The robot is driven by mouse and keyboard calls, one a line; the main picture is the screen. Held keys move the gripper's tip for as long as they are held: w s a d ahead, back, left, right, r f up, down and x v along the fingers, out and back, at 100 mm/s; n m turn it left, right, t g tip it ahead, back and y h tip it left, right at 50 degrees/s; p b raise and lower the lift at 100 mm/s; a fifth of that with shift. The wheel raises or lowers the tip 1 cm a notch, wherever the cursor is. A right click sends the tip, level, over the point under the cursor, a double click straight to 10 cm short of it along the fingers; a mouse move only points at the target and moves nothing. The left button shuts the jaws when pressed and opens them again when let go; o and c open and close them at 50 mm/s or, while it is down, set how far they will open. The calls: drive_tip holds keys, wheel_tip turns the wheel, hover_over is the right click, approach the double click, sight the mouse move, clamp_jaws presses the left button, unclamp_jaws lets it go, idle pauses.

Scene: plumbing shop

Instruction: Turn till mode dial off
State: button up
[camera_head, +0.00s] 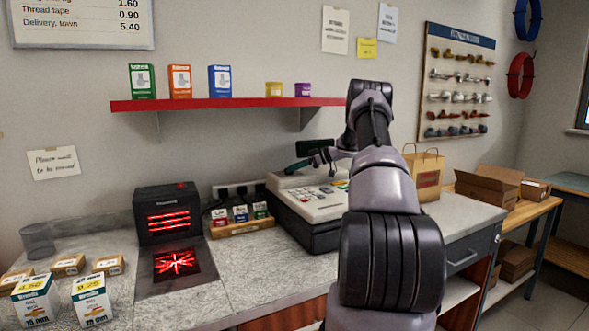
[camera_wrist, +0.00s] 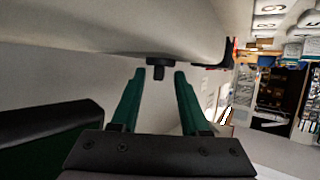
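The till (camera_head: 312,213) stands on the counter, with a pale keyed top, a dark base and a dark display (camera_head: 313,147) at its back. My gripper (camera_head: 297,166) is low over the till's back left part, partly hidden by my arm. In the wrist view my gripper (camera_wrist: 158,82) has two green fingers, apart with nothing held. A small black knob (camera_wrist: 158,68), which looks like the mode dial, stands out from a pale surface just beyond the fingertips, in line with the gap. I cannot tell whether they touch it, nor read its setting.
A black scanner (camera_head: 168,216) with red lights stands left of the till. Small boxes in a wooden tray (camera_head: 243,229) sit between them. A paper bag (camera_head: 424,175) is to the right. A red shelf (camera_head: 228,104) runs above the counter.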

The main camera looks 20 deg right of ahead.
drive_tip(key=v, duration=1)
drive_tip(key=shift+d+r, duration=0.2)
drive_tip(key=shift+d, duration=0.15)
drive_tip(key=shift+s, duration=0.15)
drive_tip(key=shift+s, duration=0.1)
